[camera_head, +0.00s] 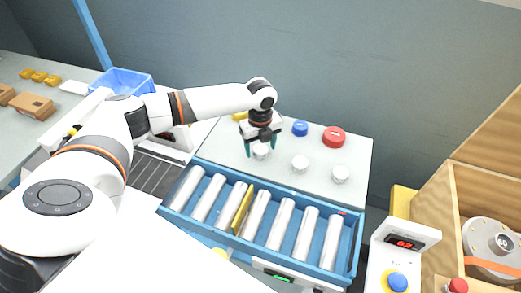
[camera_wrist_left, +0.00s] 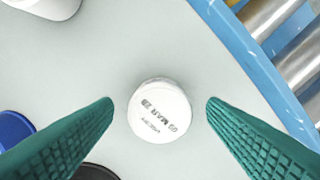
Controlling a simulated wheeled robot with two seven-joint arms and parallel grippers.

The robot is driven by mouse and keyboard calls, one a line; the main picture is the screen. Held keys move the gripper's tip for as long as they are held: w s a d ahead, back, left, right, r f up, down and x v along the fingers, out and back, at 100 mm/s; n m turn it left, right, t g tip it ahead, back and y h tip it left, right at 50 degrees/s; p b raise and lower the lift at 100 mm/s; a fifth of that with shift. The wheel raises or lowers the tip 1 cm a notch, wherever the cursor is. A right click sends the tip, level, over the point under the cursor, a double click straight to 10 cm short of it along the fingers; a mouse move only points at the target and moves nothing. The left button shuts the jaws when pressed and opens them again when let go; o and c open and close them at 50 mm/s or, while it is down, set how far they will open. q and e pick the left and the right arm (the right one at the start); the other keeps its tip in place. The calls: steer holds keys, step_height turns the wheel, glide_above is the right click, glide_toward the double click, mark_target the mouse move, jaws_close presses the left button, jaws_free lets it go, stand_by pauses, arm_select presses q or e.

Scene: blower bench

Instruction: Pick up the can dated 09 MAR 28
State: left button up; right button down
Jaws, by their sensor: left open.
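A white can (camera_head: 261,154) stands on the pale panel beneath my left gripper (camera_head: 261,150). In the left wrist view the same can (camera_wrist_left: 159,110) shows its round white top. The print on it is upside down and appears to read 09 MAR 28, with a smaller line that I cannot read clearly. My left gripper (camera_wrist_left: 159,108) is open, with one green finger on each side of the can and a visible gap to both. Two similar white cans, one in the middle (camera_head: 300,163) and one at the right (camera_head: 341,174), stand apart on the panel; their dates are too small to read.
A blue button (camera_head: 300,128) and a red button (camera_head: 333,136) sit behind the cans. A blue-framed roller conveyor (camera_head: 353,258) with a yellow strip runs in front. A blue bin (camera_head: 126,80) stands at the left, a wooden box (camera_head: 435,205) at the right.

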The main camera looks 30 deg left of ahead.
arm_select(q)
steer(key=shift+f, duration=0.65)
steer(key=c, duration=1.1)
